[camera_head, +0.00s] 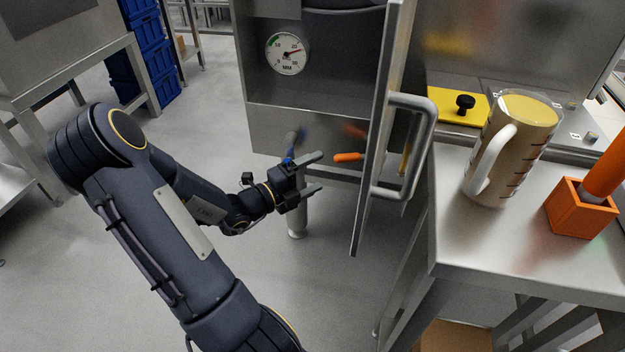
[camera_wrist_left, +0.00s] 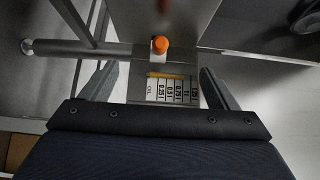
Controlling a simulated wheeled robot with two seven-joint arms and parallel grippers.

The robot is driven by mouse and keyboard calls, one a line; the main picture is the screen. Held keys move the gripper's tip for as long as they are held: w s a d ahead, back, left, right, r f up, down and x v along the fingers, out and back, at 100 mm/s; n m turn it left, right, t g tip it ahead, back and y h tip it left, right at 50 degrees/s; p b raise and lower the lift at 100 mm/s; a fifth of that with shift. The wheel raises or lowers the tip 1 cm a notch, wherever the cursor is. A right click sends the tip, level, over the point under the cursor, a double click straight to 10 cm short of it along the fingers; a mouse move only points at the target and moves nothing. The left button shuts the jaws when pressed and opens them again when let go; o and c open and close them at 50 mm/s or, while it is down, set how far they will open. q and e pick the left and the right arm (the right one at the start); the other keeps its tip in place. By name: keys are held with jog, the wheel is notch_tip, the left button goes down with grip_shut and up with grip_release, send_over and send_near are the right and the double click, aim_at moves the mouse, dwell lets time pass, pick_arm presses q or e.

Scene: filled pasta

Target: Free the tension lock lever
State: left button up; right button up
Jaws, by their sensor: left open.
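A small orange-ended lever (camera_head: 349,157) sticks out to the left at the lower front of the steel machine, beside the open door. I take it to be the tension lock lever. My left gripper (camera_head: 318,172) is open and empty, just left of the lever and a little lower, with its fingers pointing right. In the left wrist view the orange end (camera_wrist_left: 160,44) appears between the two spread fingers (camera_wrist_left: 158,72), beyond their tips; I see no contact. The lever's mount is partly hidden by the door. My right gripper is not in view.
The steel door (camera_head: 386,100) with its bar handle (camera_head: 428,140) stands open right of the lever. A dial gauge (camera_head: 287,53) sits above. A jug (camera_head: 510,150) and an orange box (camera_head: 581,212) stand on the steel counter (camera_head: 490,245).

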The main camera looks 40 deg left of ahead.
aim_at(338, 162)
pick_arm(q)
jog(key=w+b, duration=0.1)
jog(key=w, duration=0.2)
jog(key=w+d+b, duration=0.1)
jog(key=w+b, duration=0.1)
jog(key=w, duration=0.1)
jog(key=w+d+b, duration=0.1)
jog(key=w, duration=0.2)
jog(key=shift+w, duration=0.65)
